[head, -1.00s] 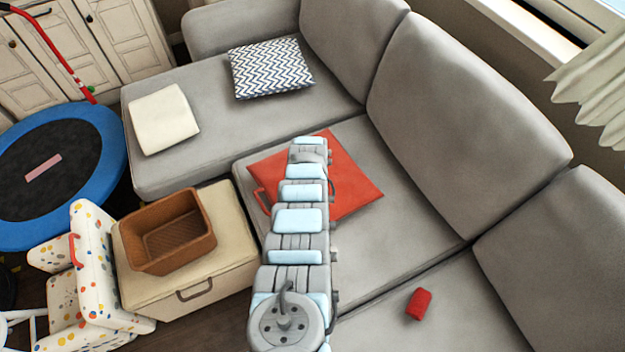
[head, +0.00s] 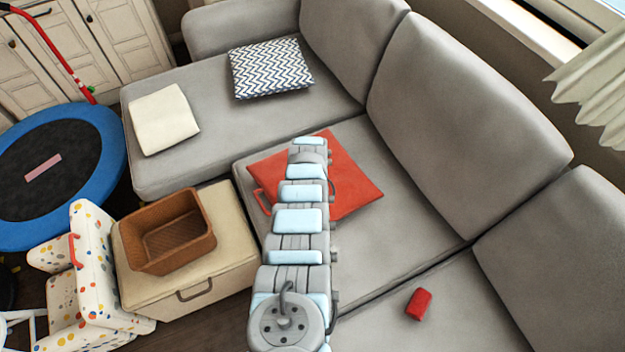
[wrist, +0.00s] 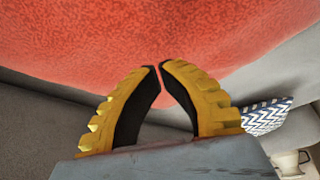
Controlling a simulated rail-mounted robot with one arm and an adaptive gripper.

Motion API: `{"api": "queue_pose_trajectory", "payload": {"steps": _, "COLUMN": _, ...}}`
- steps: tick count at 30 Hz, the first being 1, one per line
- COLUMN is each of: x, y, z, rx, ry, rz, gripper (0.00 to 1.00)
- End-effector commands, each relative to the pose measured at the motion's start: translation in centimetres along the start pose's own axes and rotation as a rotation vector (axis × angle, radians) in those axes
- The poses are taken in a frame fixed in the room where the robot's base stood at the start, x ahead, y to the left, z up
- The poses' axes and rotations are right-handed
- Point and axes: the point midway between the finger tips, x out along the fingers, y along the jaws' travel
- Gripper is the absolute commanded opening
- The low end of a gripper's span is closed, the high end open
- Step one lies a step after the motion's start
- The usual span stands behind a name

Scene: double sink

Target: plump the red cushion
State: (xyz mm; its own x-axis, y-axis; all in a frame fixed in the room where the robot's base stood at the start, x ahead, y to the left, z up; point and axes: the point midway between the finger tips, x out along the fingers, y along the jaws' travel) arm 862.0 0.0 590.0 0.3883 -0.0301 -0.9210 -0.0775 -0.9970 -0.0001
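The red cushion (head: 352,185) lies flat on the middle seat of the grey sofa, partly covered by my arm in the head view. A red loop handle shows at its left edge. In the wrist view the cushion (wrist: 160,35) fills the top, just beyond the fingertips. My gripper (wrist: 159,66) has yellow fingers with black inner pads, and their tips meet with almost no gap. Nothing shows between them. Whether the tips touch the cushion cannot be told. In the head view the gripper is hidden behind my arm.
The grey sofa (head: 420,215) holds a zigzag-patterned cushion (head: 270,68), a cream cushion (head: 163,119) and a small red object (head: 418,304). A brown basket (head: 205,243) stands on a beige ottoman (head: 222,272) left of my arm. A blue-rimmed trampoline (head: 112,150) is at far left.

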Motion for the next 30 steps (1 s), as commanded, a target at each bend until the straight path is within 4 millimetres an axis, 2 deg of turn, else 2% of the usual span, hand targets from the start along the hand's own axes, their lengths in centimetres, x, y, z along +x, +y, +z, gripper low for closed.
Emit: {"api": "queue_pose_trajectory", "payload": {"steps": 30, "x": 2.9, "y": 0.1, "z": 1.2, "rx": 0.0, "ry": 0.0, "rz": 0.0, "gripper": 0.0}}
